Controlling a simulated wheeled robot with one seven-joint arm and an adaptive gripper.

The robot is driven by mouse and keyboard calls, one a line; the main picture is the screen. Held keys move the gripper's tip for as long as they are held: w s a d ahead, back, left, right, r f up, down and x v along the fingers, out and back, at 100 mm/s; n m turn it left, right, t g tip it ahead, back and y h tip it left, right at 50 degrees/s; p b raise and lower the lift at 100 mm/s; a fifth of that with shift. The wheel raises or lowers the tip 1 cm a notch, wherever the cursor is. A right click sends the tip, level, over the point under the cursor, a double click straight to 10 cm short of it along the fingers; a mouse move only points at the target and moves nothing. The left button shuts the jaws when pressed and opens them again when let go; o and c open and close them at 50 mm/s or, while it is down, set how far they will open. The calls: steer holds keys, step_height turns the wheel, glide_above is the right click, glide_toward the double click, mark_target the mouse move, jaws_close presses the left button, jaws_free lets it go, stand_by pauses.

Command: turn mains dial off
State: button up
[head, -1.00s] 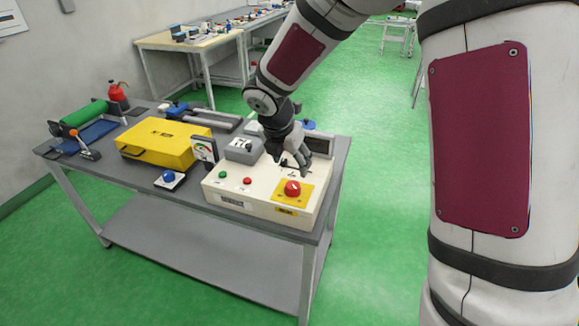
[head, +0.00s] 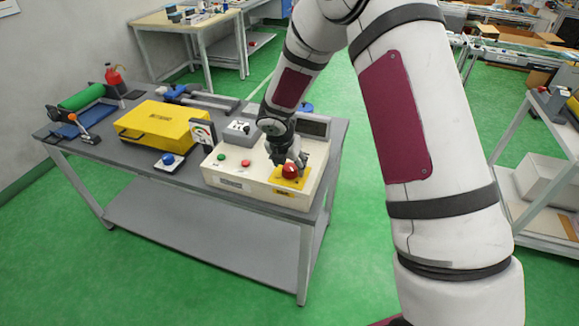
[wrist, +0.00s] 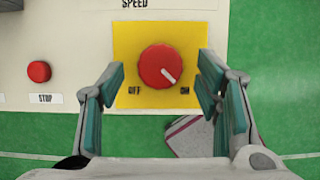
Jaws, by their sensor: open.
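The mains dial is a round red knob (wrist: 160,66) on a yellow plate (wrist: 125,40) marked OFF at the left and ON at the right. Its white pointer line aims down-right at ON. In the head view the red dial (head: 290,170) sits on the front right of the cream control box (head: 232,184). My gripper (wrist: 160,82) is open, with one teal-padded finger on each side of the dial and a visible gap to it. In the head view my gripper (head: 287,160) is right at the dial, partly hiding the box top behind it.
A red STOP button (wrist: 38,71) is left of the plate; a green button (head: 221,157) is farther left. A grey box with switches (head: 239,130) and a dark display (head: 313,127) stand behind. A yellow case (head: 165,125) and blue button (head: 168,159) are to the left.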

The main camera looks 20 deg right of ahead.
steer(key=shift+x, duration=0.9)
steer(key=c, duration=1.1)
steer(key=shift+c, duration=0.2)
